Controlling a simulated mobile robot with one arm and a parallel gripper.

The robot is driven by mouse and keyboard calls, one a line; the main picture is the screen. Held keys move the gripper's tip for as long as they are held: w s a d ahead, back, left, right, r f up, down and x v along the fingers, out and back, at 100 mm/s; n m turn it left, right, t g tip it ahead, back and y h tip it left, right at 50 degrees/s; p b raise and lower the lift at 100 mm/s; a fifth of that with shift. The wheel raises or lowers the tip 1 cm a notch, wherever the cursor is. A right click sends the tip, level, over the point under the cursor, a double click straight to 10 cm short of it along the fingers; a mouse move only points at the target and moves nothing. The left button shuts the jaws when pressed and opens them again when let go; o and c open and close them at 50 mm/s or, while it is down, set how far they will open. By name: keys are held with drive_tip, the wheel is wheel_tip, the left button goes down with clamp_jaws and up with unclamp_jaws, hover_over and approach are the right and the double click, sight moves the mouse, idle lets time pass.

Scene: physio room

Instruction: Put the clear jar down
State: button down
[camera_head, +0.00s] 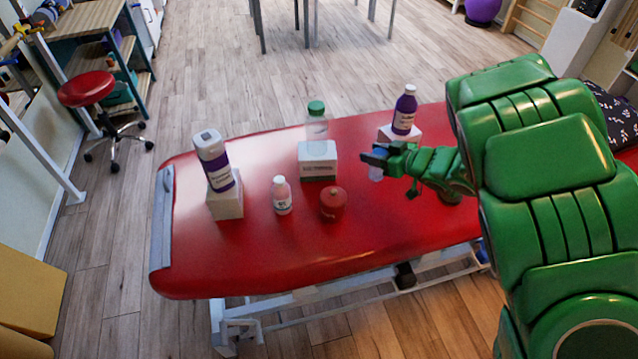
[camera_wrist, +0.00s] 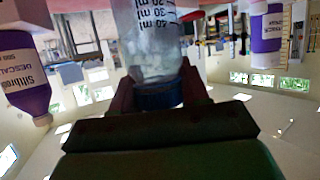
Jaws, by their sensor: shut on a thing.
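The clear jar (camera_wrist: 148,40) has black measuring marks and a blue lid (camera_wrist: 158,95). It fills the middle of the wrist view, which is upside down. My gripper (camera_wrist: 160,90) is shut on the jar at its lid end. In the head view my gripper (camera_head: 376,158) is over the right half of the red treatment table (camera_head: 260,255). A small pale blue part of the jar (camera_head: 376,174) shows just under the fingers, and they hide the rest. The jar looks upright. I cannot tell whether its base touches the table.
A white box (camera_head: 318,161) carries a green-capped clear bottle (camera_head: 316,125). A purple bottle (camera_head: 404,112) and a white-and-purple bottle (camera_head: 215,162) stand on other boxes. The table's front is clear.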

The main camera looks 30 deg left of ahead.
drive_tip(key=r, duration=0.5)
drive_tip(key=shift+s+a+r, duration=0.1)
drive_tip(key=shift+s+a, duration=0.1)
drive_tip(key=shift+a, duration=0.1)
drive_tip(key=s+a+n+g, duration=0.35)
drive_tip(key=s+a, duration=0.65)
drive_tip(key=s, duration=0.4)
drive_tip(key=s+a+n+g, duration=0.3)
drive_tip(key=s+a+g, duration=0.1)
drive_tip(key=s+a, duration=0.85)
drive_tip(key=shift+s+d+f, duration=0.2)
drive_tip(key=shift+d+f, duration=0.1)
drive_tip(key=shift+f, duration=2.7)
drive_tip(key=shift+s+d+f, duration=0.25)
drive_tip(key=shift+d+f, duration=0.1)
drive_tip(key=shift+f, duration=2.65)
drive_tip(key=shift+s+d+f, duration=0.2)
drive_tip(key=shift+d+f, duration=0.1)
drive_tip(key=shift+f, duration=2.7)
drive_tip(key=c, duration=0.6)
unclamp_jaws()
drive_tip(key=shift+f, duration=0.1)
drive_tip(key=shift+o, duration=0.2)
